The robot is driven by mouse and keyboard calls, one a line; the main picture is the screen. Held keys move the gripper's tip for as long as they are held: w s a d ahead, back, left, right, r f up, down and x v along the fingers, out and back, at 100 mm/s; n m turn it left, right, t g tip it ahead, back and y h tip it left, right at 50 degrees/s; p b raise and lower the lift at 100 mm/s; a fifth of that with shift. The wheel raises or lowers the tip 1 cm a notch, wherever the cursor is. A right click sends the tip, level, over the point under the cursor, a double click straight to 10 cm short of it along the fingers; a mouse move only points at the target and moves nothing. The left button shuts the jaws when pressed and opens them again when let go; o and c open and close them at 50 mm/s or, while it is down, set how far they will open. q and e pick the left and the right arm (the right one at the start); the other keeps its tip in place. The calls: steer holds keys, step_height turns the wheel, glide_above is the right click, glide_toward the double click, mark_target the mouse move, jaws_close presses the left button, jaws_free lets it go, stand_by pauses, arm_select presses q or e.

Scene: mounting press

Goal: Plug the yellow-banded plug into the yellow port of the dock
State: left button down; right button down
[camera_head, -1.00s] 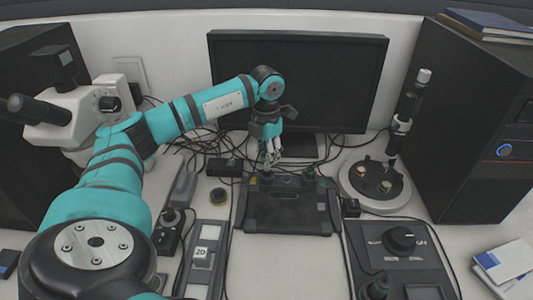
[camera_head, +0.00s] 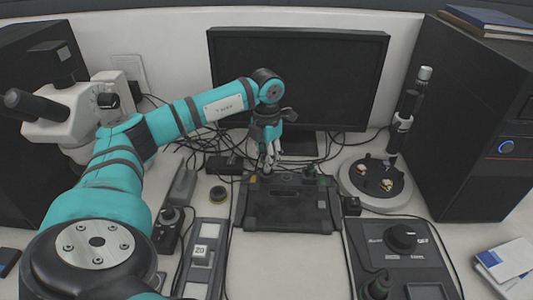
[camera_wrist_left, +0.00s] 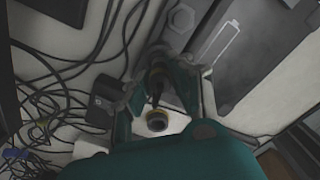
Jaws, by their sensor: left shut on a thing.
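The dock (camera_head: 288,212) is a dark flat unit on the desk in front of the monitor. A small yellow mark (camera_head: 254,179) shows at its back left; I take this as the yellow port. My left gripper (camera_head: 269,162) is low over the dock's back edge. In the left wrist view my gripper (camera_wrist_left: 157,92) is shut on a dark, slim plug with a yellowish band (camera_wrist_left: 157,73). The dock (camera_wrist_left: 240,50) fills the upper right there. I cannot tell whether the plug touches the dock. My right gripper is not in view.
A turntable (camera_head: 350,190) stands to the right, a control box (camera_head: 385,260) at front right. The monitor (camera_head: 300,75) stands behind.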

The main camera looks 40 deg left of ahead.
arm_select(q)
steer(key=shift+f, duration=0.15)
steer(key=shift+f+b, duration=0.45)
steer(key=shift+f, duration=0.45)
steer(key=shift+f+b, duration=0.3)
steer(key=c, duration=0.5)
jaws_free()
steer(key=shift+c, duration=0.2)
step_height(320, 180, up, 8)
steer(key=p, duration=0.6)
steer(key=shift+f, duration=0.15)
